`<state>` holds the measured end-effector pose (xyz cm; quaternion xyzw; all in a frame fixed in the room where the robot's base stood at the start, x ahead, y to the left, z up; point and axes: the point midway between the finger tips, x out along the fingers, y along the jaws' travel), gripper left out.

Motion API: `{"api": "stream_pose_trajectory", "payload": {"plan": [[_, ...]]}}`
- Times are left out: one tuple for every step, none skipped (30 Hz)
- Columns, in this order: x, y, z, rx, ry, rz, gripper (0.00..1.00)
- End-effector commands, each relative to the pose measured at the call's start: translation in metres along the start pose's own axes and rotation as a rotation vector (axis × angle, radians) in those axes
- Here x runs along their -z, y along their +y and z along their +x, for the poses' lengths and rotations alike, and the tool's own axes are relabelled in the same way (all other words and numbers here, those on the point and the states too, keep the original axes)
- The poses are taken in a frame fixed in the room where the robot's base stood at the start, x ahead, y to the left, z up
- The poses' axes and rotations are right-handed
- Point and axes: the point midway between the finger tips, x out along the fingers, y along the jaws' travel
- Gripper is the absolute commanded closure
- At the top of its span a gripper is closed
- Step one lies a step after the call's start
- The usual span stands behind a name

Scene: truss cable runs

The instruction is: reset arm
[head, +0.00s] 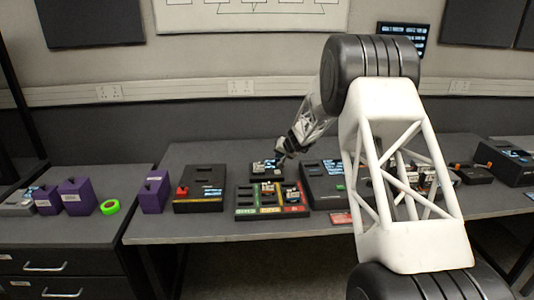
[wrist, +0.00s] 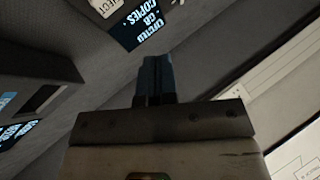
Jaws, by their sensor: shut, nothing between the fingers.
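My gripper (head: 283,157) is in the head view, above the grey table and close to a small black device (head: 266,168) at the back of the bench. I cannot tell from this view whether it touches the device. In the wrist view my gripper (wrist: 155,78) shows its two dark fingers pressed together with nothing between them. My white truss arm covers part of the right side of the table in the head view.
The table (head: 150,228) carries a black box with a red switch (head: 200,190), a sorting tray (head: 245,212) with coloured sections, and a larger black device (head: 322,186). Purple blocks (head: 77,196) and a green tape ring (head: 110,206) are at left. The table's front left is clear.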

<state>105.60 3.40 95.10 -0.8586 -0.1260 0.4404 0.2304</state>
Motion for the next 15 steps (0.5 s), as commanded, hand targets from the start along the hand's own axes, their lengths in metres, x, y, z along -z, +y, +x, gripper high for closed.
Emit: {"api": "stream_pose_trajectory", "payload": {"plan": [[0.0,-0.002,-0.004,0.001,-0.001,-0.002,1.0],[-0.001,-0.004,-0.006,0.001,-0.003,-0.002,1.0],[-0.002,-0.006,-0.011,0.001,-0.005,-0.004,1.0],[-0.002,-0.008,-0.015,0.001,-0.007,-0.006,1.0],[-0.003,-0.011,-0.019,0.002,-0.009,-0.008,1.0],[-0.004,-0.014,-0.026,0.001,-0.013,-0.012,1.0],[-0.006,-0.017,-0.032,0.001,-0.017,-0.014,1.0],[-0.007,-0.021,-0.038,0.001,-0.02,-0.017,1.0],[-0.01,-0.025,-0.047,0.0,-0.026,-0.021,1.0],[-0.012,-0.028,-0.054,0.0,-0.031,-0.023,1.0],[-0.015,-0.032,-0.062,0.0,-0.036,-0.028,1.0],[-0.019,-0.037,-0.072,-0.001,-0.044,-0.031,1.0],[-0.022,-0.041,-0.08,-0.002,-0.05,-0.034,1.0],[-0.024,-0.045,-0.089,-0.003,-0.055,-0.039,1.0],[-0.029,-0.049,-0.1,-0.005,-0.063,-0.043,1.0]]}}
